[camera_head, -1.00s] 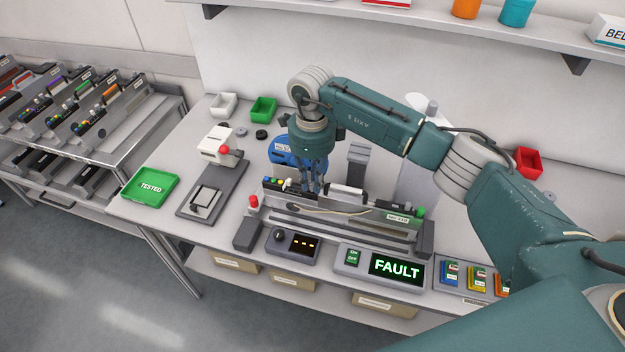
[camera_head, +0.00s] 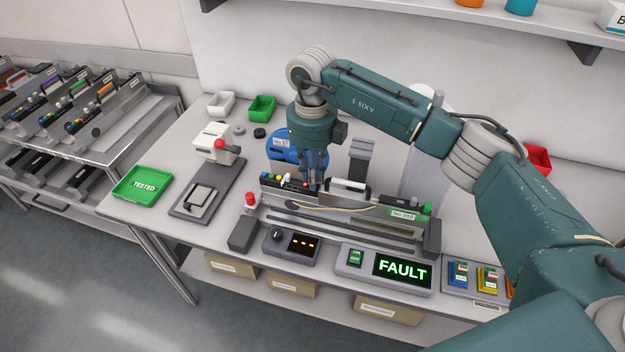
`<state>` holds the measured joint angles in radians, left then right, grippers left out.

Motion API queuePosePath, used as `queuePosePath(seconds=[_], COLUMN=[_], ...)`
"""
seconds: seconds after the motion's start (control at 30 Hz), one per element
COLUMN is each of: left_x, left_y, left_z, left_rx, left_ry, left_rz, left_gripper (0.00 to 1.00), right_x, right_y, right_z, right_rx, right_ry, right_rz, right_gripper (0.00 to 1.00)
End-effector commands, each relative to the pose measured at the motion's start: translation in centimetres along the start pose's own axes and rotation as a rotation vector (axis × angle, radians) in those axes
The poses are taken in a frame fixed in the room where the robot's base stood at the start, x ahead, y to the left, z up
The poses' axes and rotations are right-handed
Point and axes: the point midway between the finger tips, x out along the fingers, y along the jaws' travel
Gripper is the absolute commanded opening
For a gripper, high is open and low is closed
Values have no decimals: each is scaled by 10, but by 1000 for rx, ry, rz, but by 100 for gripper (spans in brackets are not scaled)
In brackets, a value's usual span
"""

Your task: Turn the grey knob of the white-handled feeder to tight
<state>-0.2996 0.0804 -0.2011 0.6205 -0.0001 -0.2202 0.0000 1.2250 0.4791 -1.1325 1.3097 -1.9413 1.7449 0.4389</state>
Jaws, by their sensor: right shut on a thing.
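The white-handled feeder lies along the test stand on the bench; its white handle (camera_head: 347,186) shows just right of my gripper. Several small coloured parts (camera_head: 288,181) sit on the feeder's top at its left end. My right gripper (camera_head: 315,187) points down onto the feeder's top edge, between these parts and the handle. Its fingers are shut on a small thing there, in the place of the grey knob. The fingers hide the knob, so its angle cannot be seen. My left gripper is not in view.
The stand has a red knob (camera_head: 250,198) at its left end. In front are a box with a dial (camera_head: 277,235) and a display reading FAULT (camera_head: 402,269). A green TESTED tray (camera_head: 143,184) and a small press (camera_head: 213,149) stand left. A blue reel (camera_head: 284,147) is behind.

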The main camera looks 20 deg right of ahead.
Motion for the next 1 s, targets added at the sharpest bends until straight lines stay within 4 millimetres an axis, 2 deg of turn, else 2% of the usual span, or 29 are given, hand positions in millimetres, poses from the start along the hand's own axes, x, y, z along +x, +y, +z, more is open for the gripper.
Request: queuePosePath(seconds=[0.2, 0.6, 1.0], left_x=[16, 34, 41], left_y=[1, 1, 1], left_z=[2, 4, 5], left_rx=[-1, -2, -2], left_ry=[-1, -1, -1], left_rz=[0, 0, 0], left_gripper=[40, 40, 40], right_x=[0, -2, -3], right_y=[1, 0, -1], right_z=[4, 3, 2], right_rx=[204, 546, 726], right_ry=[-13, -12, -9], right_rz=[4, 6, 6], right_gripper=[0, 0, 0])
